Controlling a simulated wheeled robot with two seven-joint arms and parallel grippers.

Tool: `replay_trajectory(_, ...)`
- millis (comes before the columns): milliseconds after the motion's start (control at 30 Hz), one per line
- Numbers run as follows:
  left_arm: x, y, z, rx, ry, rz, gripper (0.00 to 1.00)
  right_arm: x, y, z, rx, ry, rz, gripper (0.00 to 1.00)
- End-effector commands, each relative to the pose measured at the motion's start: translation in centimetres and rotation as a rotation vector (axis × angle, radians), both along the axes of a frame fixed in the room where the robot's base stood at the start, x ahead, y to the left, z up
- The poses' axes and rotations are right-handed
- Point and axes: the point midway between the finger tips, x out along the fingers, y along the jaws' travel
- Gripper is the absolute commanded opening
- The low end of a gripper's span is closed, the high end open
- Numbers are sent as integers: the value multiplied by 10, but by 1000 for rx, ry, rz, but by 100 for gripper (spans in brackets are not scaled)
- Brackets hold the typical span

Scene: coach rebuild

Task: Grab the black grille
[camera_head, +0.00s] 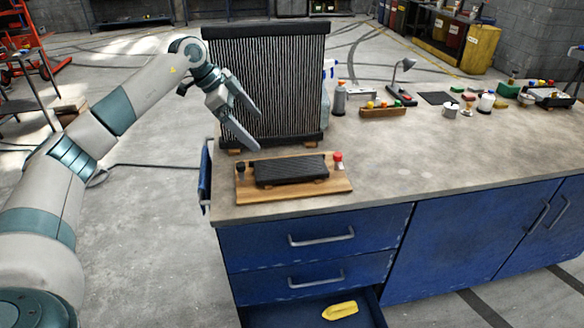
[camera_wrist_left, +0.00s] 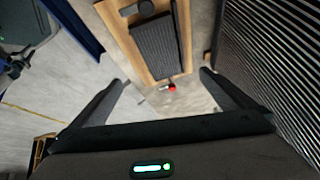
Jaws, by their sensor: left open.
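A black ribbed grille (camera_head: 291,170) lies flat on a wooden board (camera_head: 247,197) near the front left corner of the workbench. In the left wrist view, the grille (camera_wrist_left: 158,47) shows ahead, between the lines of the two fingers. My left gripper (camera_head: 257,130) is open and empty. In the head view it appears above and behind the board, in front of a tall radiator, apart from the grille. In the wrist view the open fingers (camera_wrist_left: 163,78) have nothing between them at close range. My right gripper is not in view.
The tall black finned radiator (camera_head: 265,85) stands close behind the board. A black knob (camera_head: 240,168) and a red knob (camera_head: 338,160) stand on the board beside the grille. A lower drawer is open with a yellow item (camera_head: 340,311) inside. The bench's middle is clear.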

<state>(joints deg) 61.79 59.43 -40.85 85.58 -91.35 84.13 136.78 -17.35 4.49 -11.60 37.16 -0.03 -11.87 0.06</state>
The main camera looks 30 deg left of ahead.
Motion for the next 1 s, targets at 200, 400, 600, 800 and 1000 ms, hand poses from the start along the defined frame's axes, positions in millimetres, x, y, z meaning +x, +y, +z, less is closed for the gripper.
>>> replay_trajectory(200, 1, -3, -3, -2, 0, -3, 100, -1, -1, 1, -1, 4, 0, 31)
replay_trajectory(400, 8, -11, -19, -3, 2, -5, 100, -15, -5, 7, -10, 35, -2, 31)
replay_trajectory(600, 21, -25, -48, -4, 4, -3, 100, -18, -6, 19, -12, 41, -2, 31)
replay_trajectory(800, 34, -39, -78, -4, 2, -4, 100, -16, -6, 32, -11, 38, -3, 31)
replay_trajectory(1000, 43, -48, -99, -4, 0, -4, 100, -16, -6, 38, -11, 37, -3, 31)
